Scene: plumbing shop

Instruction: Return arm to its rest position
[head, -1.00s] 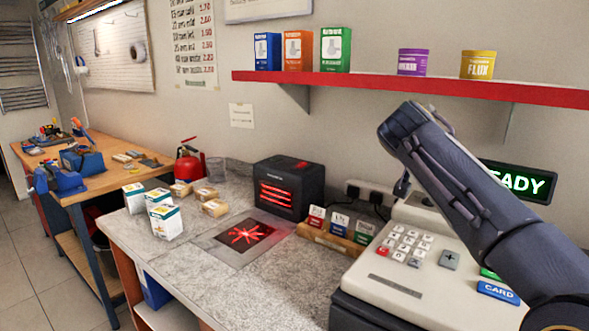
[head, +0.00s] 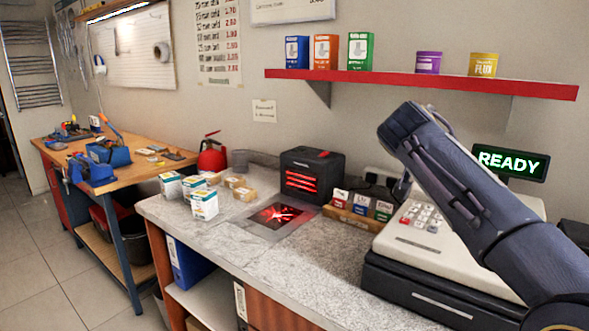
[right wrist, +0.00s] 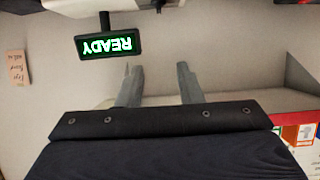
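My right arm (head: 480,190) comes in from the right in the head view and is raised over the cash register (head: 440,232). The wall is behind the fingers there, and the lit READY display (right wrist: 106,46) appears upside down. My left gripper is in neither view.
A grey counter (head: 330,245) holds several small boxes (head: 205,204), a black scanner with red lights (head: 312,173) and a card rack (head: 352,220). A red shelf (head: 420,83) with tins and boxes is on the wall. A workbench (head: 150,170) stands at the left.

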